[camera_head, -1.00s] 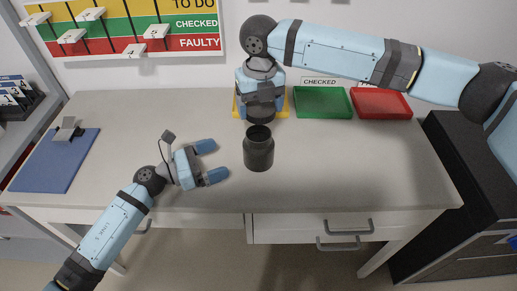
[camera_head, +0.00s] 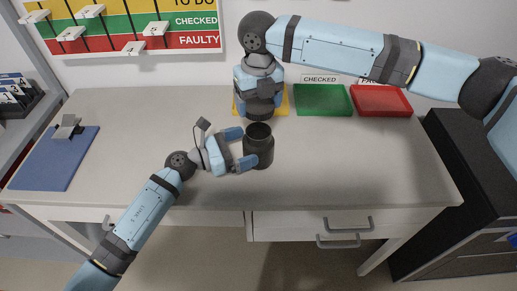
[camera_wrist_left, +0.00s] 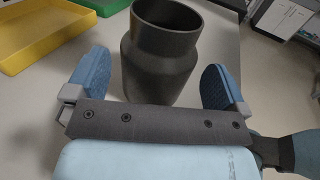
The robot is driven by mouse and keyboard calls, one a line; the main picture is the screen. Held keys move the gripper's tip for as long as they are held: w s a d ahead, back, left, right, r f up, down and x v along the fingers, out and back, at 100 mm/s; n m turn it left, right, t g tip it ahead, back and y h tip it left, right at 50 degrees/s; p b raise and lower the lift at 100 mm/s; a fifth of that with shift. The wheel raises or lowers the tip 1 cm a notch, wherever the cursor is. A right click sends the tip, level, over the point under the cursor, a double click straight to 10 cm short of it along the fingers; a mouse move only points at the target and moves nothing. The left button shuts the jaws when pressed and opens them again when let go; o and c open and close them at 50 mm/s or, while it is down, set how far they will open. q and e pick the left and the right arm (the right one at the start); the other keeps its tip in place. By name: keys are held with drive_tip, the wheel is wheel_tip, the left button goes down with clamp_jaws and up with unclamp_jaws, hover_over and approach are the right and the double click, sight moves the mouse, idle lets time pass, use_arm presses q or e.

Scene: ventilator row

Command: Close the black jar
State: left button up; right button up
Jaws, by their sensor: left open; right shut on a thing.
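The black jar (camera_head: 264,150) stands upright and uncovered on the table, its dark mouth facing up. My left gripper (camera_head: 243,147) is open beside it, with one finger on the far side and one on the near side. In the left wrist view the jar (camera_wrist_left: 163,62) stands between the two spread blue fingers, with gaps visible on both sides. My right gripper (camera_head: 260,106) is above the table behind the jar, shut on a dark round thing that looks like the jar's lid (camera_head: 260,113). The gripper mostly hides it.
A yellow tray (camera_head: 284,100) lies behind my right gripper, partly hidden. A green tray (camera_head: 323,99) and a red tray (camera_head: 381,99) stand to its right. A blue clipboard (camera_head: 55,160) lies at the left. The table right of the jar is clear.

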sight(257, 142)
use_arm(q)
drive_tip(key=shift+x, duration=2.15)
drive_tip(key=c, duration=1.1)
use_arm(e)
drive_tip(key=shift+f, duration=2.5)
drive_tip(key=shift+f, duration=0.1)
drive_tip(key=shift+f, duration=0.75)
drive_tip(key=shift+f, duration=0.6)
